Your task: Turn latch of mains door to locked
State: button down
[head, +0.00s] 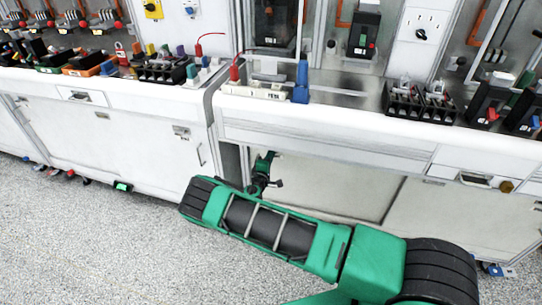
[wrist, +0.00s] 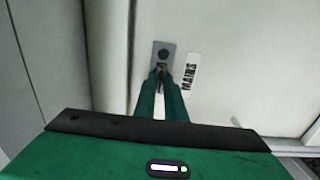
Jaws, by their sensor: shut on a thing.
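The mains door (wrist: 225,60) is a pale cabinet door with a dark-lettered MAINS label (wrist: 190,72), seen in the wrist view. Its latch (wrist: 163,54) has a grey metal plate with a dark round spot, just left of the label. My gripper (wrist: 161,74) has its green fingers close together at the lower part of the plate, shut on the latch. The fingertips hide most of the gripped part, so I cannot tell its turn angle. In the head view my gripper (head: 265,163) is at the cabinet front below the bench, and the latch is hidden there.
The white bench edge (head: 330,130) runs just above my gripper. Another cabinet (head: 110,150) is at the left.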

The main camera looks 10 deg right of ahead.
jog(key=shift+a+f, duration=0.2)
jog(key=shift+a, duration=0.1)
jog(key=c, duration=2)
grip_release()
jog(key=shift+o, duration=0.9)
jog(key=shift+d, duration=0.15)
jog(key=v, duration=1)
jog(key=shift+s+a, duration=0.2)
jog(key=shift+s, duration=0.1)
